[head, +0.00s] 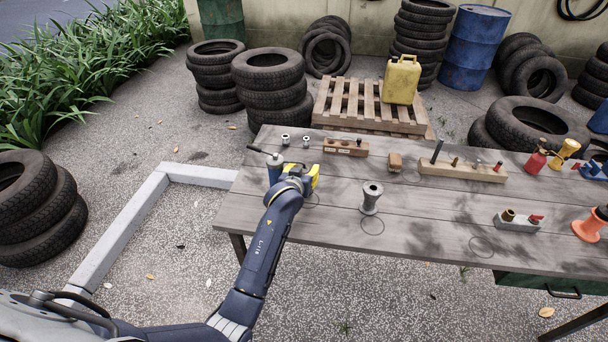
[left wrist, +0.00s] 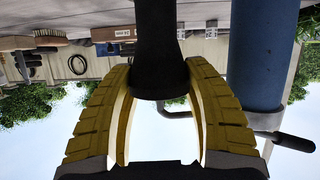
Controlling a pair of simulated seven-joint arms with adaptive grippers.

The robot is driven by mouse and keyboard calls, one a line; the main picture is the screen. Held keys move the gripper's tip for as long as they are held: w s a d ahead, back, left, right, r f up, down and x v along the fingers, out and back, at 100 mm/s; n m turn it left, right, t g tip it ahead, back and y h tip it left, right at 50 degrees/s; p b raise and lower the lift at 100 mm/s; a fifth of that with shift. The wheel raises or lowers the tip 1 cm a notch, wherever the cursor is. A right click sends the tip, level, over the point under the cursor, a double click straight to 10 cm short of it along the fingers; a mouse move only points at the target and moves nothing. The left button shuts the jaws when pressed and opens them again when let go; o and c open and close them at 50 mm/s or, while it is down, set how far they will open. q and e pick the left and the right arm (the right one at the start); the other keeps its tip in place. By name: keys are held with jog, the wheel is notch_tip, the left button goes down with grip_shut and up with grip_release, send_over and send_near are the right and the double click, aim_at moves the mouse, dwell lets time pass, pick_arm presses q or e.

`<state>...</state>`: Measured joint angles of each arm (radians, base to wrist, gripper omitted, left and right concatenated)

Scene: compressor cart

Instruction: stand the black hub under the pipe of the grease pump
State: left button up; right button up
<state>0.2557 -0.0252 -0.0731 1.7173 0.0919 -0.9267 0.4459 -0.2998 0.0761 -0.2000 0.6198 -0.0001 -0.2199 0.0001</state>
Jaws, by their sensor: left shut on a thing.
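The blue grease pump (head: 274,168) stands at the left end of the table, with a dark handle at its top. My left gripper (head: 307,182) is just right of it. In the left wrist view, which is upside down, the yellow fingers are shut on the black hub (left wrist: 158,45), which lies between them. The blue pump body (left wrist: 262,50) is beside the hub with a gap between. A thin grey pipe (left wrist: 180,115) reaches from the pump towards the hub. The gripper hides the hub in the head view; whether it touches the table I cannot tell. My right gripper is out of view.
A grey metal hub (head: 371,200) stands mid-table. Two small nuts (head: 306,141), a drilled wooden block (head: 345,147), a brush (head: 395,162) and a peg rack (head: 462,171) lie along the back. A valve block (head: 517,223) is at right. The front-left tabletop is clear.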

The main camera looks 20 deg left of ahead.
pick_arm(q)
jog(key=shift+s+f, duration=0.1)
jog(key=shift+f, duration=0.5)
jog(key=o, duration=1.5)
jog(key=shift+f, duration=0.15)
jog(key=shift+o, duration=0.2)
jog(key=v, duration=1.2)
